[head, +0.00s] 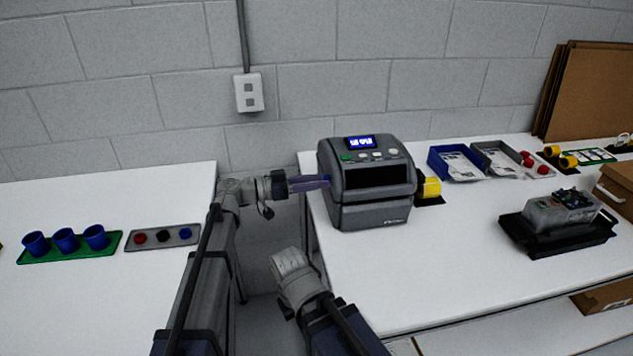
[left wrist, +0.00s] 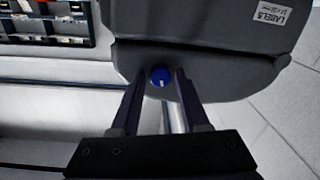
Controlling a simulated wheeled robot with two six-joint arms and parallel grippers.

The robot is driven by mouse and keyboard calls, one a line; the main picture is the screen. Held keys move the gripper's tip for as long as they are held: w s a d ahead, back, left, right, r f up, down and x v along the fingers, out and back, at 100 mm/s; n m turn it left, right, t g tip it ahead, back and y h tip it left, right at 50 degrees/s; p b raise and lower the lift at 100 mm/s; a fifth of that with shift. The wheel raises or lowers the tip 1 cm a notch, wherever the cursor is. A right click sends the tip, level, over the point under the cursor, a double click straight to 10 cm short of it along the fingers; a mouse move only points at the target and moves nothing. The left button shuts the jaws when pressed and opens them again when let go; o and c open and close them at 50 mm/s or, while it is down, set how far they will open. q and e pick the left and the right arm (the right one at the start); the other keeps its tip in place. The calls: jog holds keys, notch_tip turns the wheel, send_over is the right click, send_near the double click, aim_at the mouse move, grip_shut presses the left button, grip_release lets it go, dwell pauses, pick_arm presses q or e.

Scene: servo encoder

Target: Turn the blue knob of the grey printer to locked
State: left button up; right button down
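The grey printer (head: 366,185) stands near the left end of the right-hand table, with a lit display on top. My left gripper (head: 326,182) reaches its left side from the left. In the left wrist view the blue knob (left wrist: 160,75) sits on the printer's grey side (left wrist: 195,65), with a small white mark toward its lower edge. The two fingertips of my left gripper (left wrist: 163,80) lie on either side of the knob, with what looks like a narrow gap; contact is not clear. In the head view the knob is mostly hidden by the fingers.
A yellow-and-black part (head: 430,187) is close to the printer's right side. Blue (head: 439,167) and grey trays stand farther right, and a black tray (head: 513,232) holds a device. The table front is clear. A gap separates the left table (head: 100,290).

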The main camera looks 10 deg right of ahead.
pick_arm(q)
grip_shut()
jog(key=shift+n, duration=0.4)
jog(key=n+p, duration=0.1)
jog(key=n, duration=1.1)
jog(key=shift+r+n, duration=0.1)
jog(key=shift+n, duration=0.3)
dwell(0.4)
jog(key=shift+o, duration=1.6)
grip_release()
